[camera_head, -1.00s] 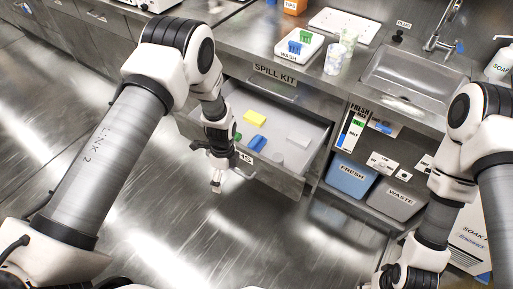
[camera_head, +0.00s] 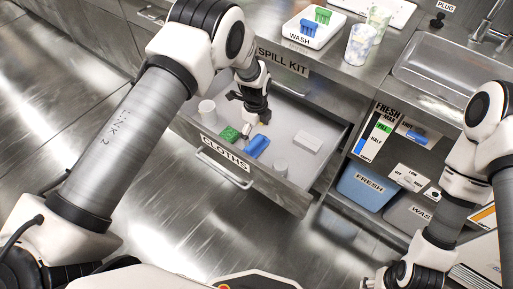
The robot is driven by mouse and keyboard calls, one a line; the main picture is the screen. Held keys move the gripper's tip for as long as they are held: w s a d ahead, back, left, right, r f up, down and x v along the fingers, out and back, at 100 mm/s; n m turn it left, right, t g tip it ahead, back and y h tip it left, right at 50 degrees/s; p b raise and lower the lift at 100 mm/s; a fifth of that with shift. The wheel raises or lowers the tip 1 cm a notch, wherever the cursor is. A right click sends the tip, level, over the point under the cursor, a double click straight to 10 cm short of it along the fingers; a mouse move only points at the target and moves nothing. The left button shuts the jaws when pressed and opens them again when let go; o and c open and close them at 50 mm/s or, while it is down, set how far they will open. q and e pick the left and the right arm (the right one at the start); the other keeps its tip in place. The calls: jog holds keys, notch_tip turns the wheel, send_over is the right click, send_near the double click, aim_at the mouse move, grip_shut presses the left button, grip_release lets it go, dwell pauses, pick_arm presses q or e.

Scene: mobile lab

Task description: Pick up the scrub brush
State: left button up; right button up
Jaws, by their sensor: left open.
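The open drawer (camera_head: 283,182) labelled CLOTHS holds several small items. A blue item with a pale edge (camera_head: 258,146) lies near its front wall; it may be the scrub brush, but its shape is too small to be sure. A green item (camera_head: 229,134) lies to its left. My left gripper (camera_head: 246,130) is open and points down over the drawer, just above and left of the blue item. I see nothing between its fingers, and I cannot tell whether it touches anything.
A white cup (camera_head: 207,113), a white block (camera_head: 308,142) and a small pale cylinder (camera_head: 281,170) are also in the drawer. The WASH tray (camera_head: 313,40) and clear cups (camera_head: 360,45) stand on the counter above. A blue FRESH bin (camera_head: 366,188) is right of the drawer.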

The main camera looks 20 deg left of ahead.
aim_at(255, 142)
pick_arm(q)
jog(key=shift+s+f, duration=0.15)
jog(key=shift+f, duration=0.45)
notch_tip(255, 142, down, 5)
jog(key=shift+a+r+b, duration=0.1)
jog(key=shift+a+b, duration=0.05)
jog(key=shift+b, duration=0.3)
jog(key=c, duration=1)
jog(key=shift+o, duration=0.2)
notch_tip(255, 142, up, 10)
jog(key=shift+r+p, duration=0.1)
jog(key=shift+p, duration=0.7)
